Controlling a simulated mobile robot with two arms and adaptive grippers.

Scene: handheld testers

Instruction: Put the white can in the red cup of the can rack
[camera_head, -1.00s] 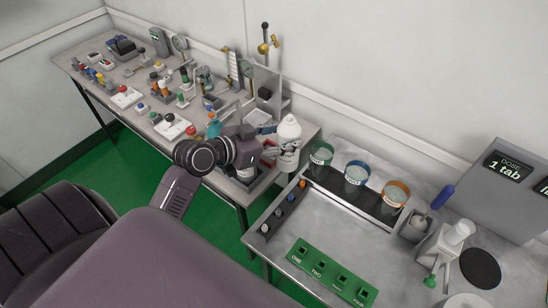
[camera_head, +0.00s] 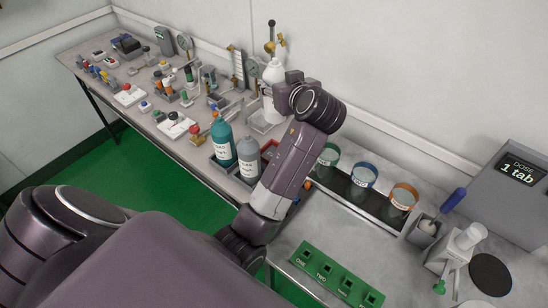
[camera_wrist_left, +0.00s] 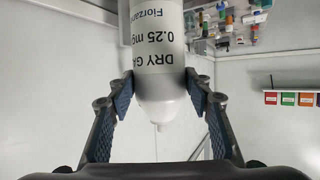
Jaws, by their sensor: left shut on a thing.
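The white can (camera_head: 273,72), with a tapered top and black print, is held upright in my left gripper (camera_head: 278,82), at the back of the far bench. In the left wrist view the can (camera_wrist_left: 160,50) sits between the two blue-padded fingers (camera_wrist_left: 160,88), which are shut on its upper part; its nozzle points down in that picture. The can rack (camera_head: 216,165) stands at the bench's front right corner. It holds a teal bottle (camera_head: 222,140) and a grey can (camera_head: 248,158). My left arm covers the rack's right side. My right gripper is not in view.
Gauges, valves and small testers crowd the far bench. The right table (camera_head: 370,235) bears green, blue and orange-rimmed cups, a green numbered block (camera_head: 335,275) and a dose display (camera_head: 515,170).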

